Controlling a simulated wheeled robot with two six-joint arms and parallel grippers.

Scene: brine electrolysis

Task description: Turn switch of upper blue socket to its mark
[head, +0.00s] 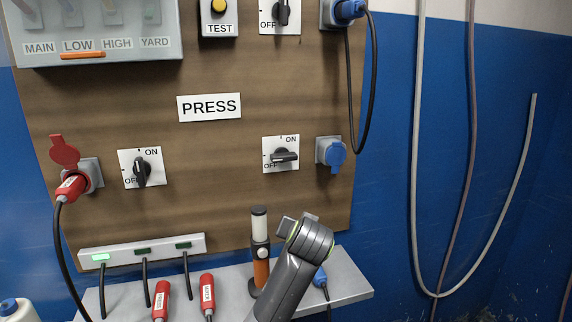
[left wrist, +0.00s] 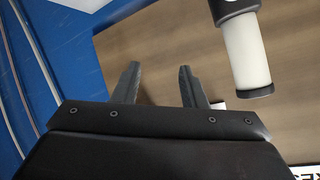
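The upper blue socket (head: 331,14) is at the top right of the board in the head view, with a blue plug and black cable in it. Its switch (head: 282,13) is on a white plate left of it, partly cut off by the top edge. The black handle stands about upright; OFF shows at lower left. My left gripper (left wrist: 160,70) is open and empty in the left wrist view. In the head view an arm rises from the bottom, well below this switch, its fingers largely hidden. My right gripper is not in view.
A white-topped lamp-like post (head: 260,225) stands on the shelf (head: 345,286) close beside the arm; it also shows in the left wrist view (left wrist: 246,55). A lower switch (head: 284,156) and lower blue socket (head: 331,152) are above the arm. A cable (head: 373,75) hangs from the upper socket.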

